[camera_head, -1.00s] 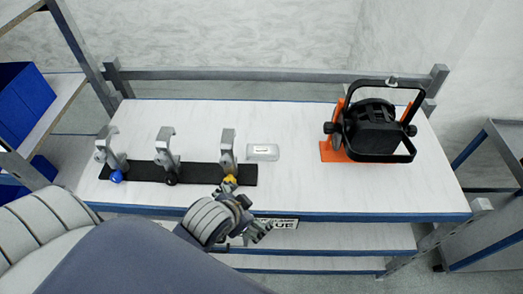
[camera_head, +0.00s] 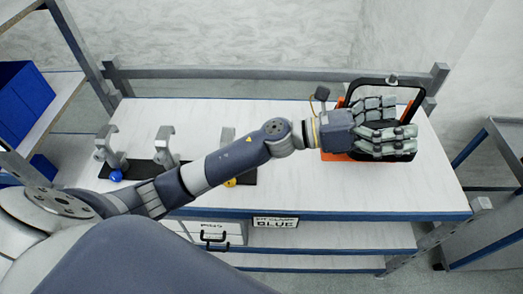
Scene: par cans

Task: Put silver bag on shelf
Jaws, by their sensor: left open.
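My left arm stretches across the table from the lower left. No silver bag shows in the head view now. The spot where a small silver packet lay, right of the clamps, is covered by my arm. A shelf (camera_head: 345,235) runs under the front of the table. Another shelf (camera_head: 55,122) stands at the left edge. My right gripper is out of view.
Clamps (camera_head: 164,145) stand on a black strip on the white table (camera_head: 330,190). Blue bins (camera_head: 22,100) are at the left. The table's front right is clear.

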